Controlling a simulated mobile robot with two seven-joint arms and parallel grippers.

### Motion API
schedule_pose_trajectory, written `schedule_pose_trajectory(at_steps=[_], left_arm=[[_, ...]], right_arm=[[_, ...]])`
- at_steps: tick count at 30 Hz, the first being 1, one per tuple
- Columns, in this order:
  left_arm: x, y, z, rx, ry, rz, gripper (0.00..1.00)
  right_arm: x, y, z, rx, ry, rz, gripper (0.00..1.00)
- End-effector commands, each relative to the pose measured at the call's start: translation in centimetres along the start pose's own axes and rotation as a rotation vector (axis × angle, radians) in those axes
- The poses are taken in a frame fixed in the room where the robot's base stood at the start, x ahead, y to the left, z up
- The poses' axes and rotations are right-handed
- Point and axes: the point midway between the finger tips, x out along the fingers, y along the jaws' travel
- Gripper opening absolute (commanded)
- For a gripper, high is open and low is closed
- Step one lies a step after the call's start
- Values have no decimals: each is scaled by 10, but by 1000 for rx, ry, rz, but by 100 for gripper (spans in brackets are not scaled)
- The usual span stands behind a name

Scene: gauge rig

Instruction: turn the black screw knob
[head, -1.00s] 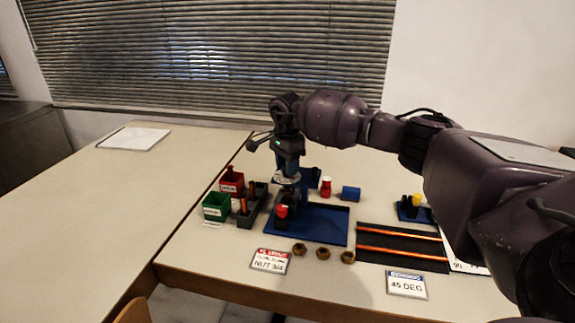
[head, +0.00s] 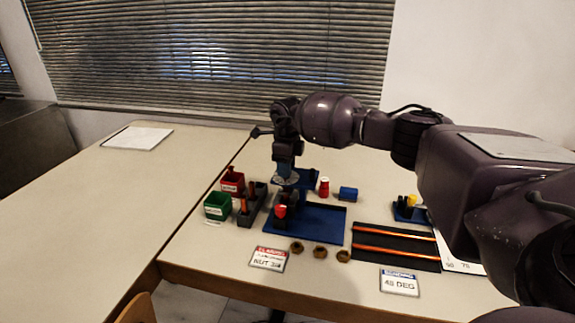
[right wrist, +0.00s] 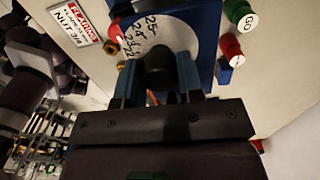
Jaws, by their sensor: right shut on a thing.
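The black screw knob (right wrist: 158,72) shows in the right wrist view, in front of a white dial disc (right wrist: 165,32) with handwritten numbers. My right gripper (right wrist: 158,85) has one finger on each side of the knob and is shut on it. In the head view my right gripper (head: 285,168) points down at the pale disc (head: 286,178) on the blue rig (head: 318,223). The knob is hidden there by the gripper. My left gripper is not in view.
Red (head: 232,182) and green (head: 217,205) bins and a dark holder (head: 250,208) stand left of the rig. Several brass nuts (head: 320,252) lie in front.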

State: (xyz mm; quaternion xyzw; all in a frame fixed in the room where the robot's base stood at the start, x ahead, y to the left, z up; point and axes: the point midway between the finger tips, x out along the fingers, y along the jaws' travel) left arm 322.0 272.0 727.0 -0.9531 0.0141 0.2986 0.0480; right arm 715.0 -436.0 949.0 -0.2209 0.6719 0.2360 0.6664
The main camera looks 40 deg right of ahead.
Motion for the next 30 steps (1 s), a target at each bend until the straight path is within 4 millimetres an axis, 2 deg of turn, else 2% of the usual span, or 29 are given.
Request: schedule_pose_trajectory(at_steps=[1,6,18,30], left_arm=[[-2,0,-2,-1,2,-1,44],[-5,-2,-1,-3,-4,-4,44],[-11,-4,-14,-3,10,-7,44],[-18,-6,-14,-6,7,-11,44]], right_arm=[[-4,1,1,42,-5,-1,11],[-5,0,0,205,-9,-2,11],[-4,1,1,553,-17,-1,11],[-3,0,1,748,-22,0,11]])
